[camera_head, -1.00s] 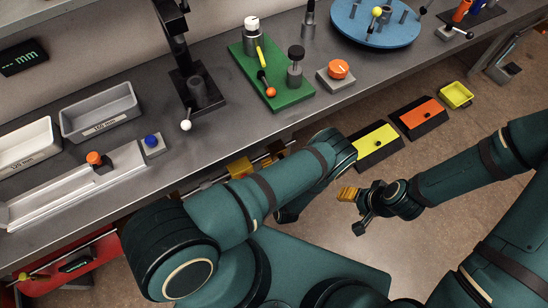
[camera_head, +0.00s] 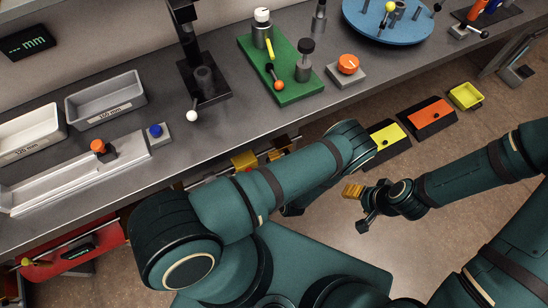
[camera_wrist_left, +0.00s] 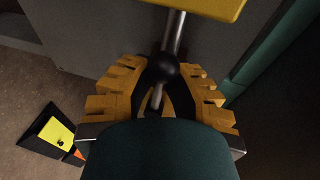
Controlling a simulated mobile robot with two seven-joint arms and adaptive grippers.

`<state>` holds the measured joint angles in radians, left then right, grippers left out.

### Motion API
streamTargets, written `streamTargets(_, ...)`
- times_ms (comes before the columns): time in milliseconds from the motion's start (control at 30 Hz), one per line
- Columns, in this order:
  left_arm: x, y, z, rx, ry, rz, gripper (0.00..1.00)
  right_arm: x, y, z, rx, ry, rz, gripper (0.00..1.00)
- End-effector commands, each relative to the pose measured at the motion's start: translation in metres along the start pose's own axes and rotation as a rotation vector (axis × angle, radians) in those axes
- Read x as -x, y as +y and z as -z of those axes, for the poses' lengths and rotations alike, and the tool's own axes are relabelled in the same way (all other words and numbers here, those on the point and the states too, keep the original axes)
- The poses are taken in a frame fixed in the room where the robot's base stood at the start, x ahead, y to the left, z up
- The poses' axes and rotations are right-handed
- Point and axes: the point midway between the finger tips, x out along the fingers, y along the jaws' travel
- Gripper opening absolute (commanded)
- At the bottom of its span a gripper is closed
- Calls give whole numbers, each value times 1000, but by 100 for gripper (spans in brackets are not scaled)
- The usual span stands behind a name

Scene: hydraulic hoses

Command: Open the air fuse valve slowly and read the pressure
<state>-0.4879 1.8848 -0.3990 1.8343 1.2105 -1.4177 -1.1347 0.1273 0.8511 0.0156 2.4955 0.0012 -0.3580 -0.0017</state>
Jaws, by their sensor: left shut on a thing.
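My left arm crosses the middle of the head view in front of the bench's front edge; its wrist hides most of the left gripper. In the left wrist view the ridged yellow fingers of my left gripper (camera_wrist_left: 161,76) are closed around a black ball knob (camera_wrist_left: 163,67). A metal rod runs from the knob up to a yellow block (camera_wrist_left: 205,5), probably the valve. A yellow block (camera_head: 244,161) also shows under the bench edge in the head view. My right gripper (camera_head: 352,190) hangs over the floor, touching nothing; its finger gap is not clear. No legible pressure reading shows.
The grey bench (camera_head: 170,170) carries trays, a green board (camera_head: 295,92) and a blue turntable (camera_head: 385,28). A red unit (camera_head: 60,258) with a dark display (camera_head: 78,251) sits under it at left. Yellow and orange-topped boxes (camera_head: 428,112) stand on the floor.

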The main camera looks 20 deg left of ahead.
Motion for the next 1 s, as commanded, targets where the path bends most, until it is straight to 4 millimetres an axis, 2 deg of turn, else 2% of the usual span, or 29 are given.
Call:
streamTargets(33, 2, 1, -7, -10, -14, -4, 0, 0, 0, 0, 0, 0, 0, 60)
streamTargets(67, 2, 1, -7, -10, -14, -4, 28, 0, 0, 0, 0, 0, 0, 60)
streamTargets(133, 2, 1, -6, -9, -12, -3, 53, 0, 0, 0, 0, 0, 0, 60)
streamTargets(167, 1, 1, -6, -8, -11, -3, 57, 0, 0, 0, 0, 0, 0, 60)
streamTargets(567, 6, 0, -2, -3, -4, -2, 57, 0, 0, 0, 0, 0, 0, 60)
streamTargets(667, 19, 1, -2, -3, -3, -3, 57, 0, 0, 0, 0, 0, 0, 60)
streamTargets(1000, 87, 0, -2, -4, -3, -2, 57, 0, 0, 0, 0, 0, 0, 60)
